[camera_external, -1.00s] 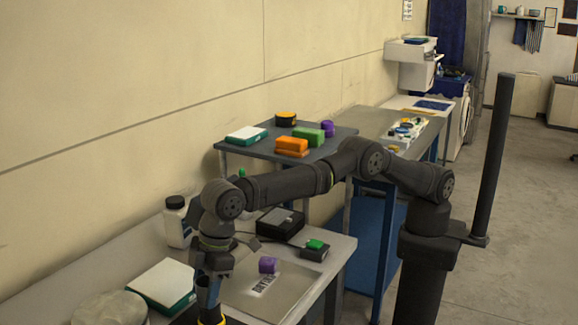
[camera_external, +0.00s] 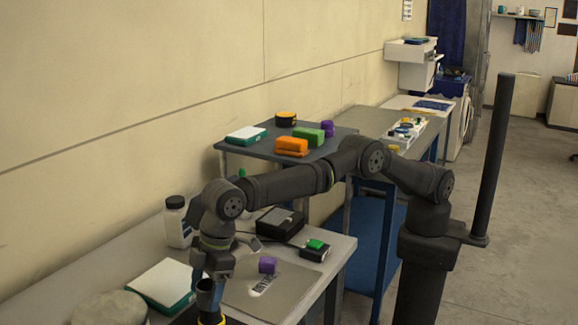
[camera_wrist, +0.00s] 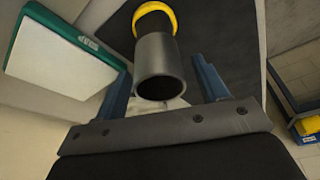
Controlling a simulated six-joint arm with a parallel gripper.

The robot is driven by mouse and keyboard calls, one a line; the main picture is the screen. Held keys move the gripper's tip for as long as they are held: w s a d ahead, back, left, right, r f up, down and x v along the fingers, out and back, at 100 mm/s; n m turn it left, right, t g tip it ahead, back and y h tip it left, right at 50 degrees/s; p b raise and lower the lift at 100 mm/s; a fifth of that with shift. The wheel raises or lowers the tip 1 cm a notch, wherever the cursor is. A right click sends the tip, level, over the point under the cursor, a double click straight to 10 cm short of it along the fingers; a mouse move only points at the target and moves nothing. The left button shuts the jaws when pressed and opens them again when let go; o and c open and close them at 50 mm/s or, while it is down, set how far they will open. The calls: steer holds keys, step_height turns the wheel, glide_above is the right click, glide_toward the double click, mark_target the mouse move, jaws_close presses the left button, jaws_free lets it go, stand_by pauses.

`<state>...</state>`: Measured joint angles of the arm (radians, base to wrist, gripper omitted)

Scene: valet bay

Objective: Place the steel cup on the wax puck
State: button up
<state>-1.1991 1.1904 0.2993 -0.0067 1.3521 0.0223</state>
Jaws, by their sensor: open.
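The steel cup (camera_wrist: 160,68) is a grey cylinder with a dark open mouth facing the wrist camera. It appears to stand on a yellow-rimmed round puck (camera_wrist: 157,8), which shows at its far end. In the external view, the yellow edge of the puck (camera_external: 213,320) is low in the picture, below my gripper (camera_external: 209,287). In the wrist view, the blue fingers of my gripper (camera_wrist: 162,86) are spread on both sides of the cup, with gaps visible. The cup's contact with the puck is partly hidden.
In the external view, a white bottle (camera_external: 177,222), a purple block (camera_external: 267,264) and a black device (camera_external: 280,223) stand on the bench. Farther back is another table with blocks.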

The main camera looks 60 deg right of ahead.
steer(key=v, duration=1.1)
steer(key=shift+r, duration=0.25)
steer(key=shift+s+f, duration=0.1)
steer(key=shift+f, duration=0.05)
steer(key=x, duration=1.1)
steer(key=shift+f, duration=0.3)
steer(key=shift+a, duration=0.15)
steer(key=shift+r, duration=1.6)
